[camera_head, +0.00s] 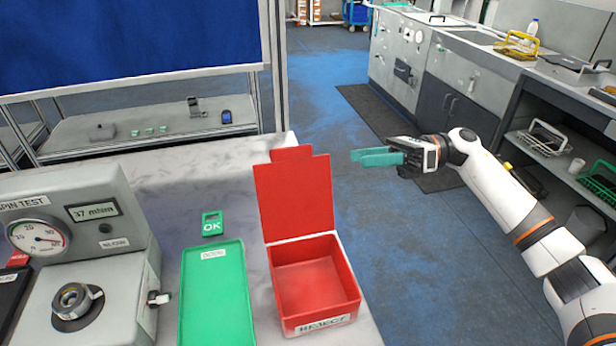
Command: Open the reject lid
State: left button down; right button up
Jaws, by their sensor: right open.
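The red reject box (318,314) stands at the right edge of the grey table, with a "REJECT" label on its front. Its red lid (294,196) stands up at the back, so the box is open and its inside looks empty. My right gripper (358,157) is to the right of the lid, apart from it, beyond the table's edge over the floor. Its teal fingers point left and hold nothing that I can see. My left gripper does not show.
A green tray (214,300) and a green OK tag (212,224) lie left of the box. A grey spin tester (81,244) with a dial stands further left. Behind is a shelf (150,128) with small items. A grey workbench (440,62) runs along the right. Blue floor between is clear.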

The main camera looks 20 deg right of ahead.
aim_at(308, 167)
jog(key=shift+n+g, duration=0.3)
jog(key=shift+n, duration=0.1)
jog(key=a+p, duration=0.2)
jog(key=a, duration=0.4)
jog(key=a+p, duration=0.1)
jog(key=a, duration=0.5)
jog(key=shift+s+r+p, duration=0.2)
jog(key=shift+p, duration=0.2)
grip_shut()
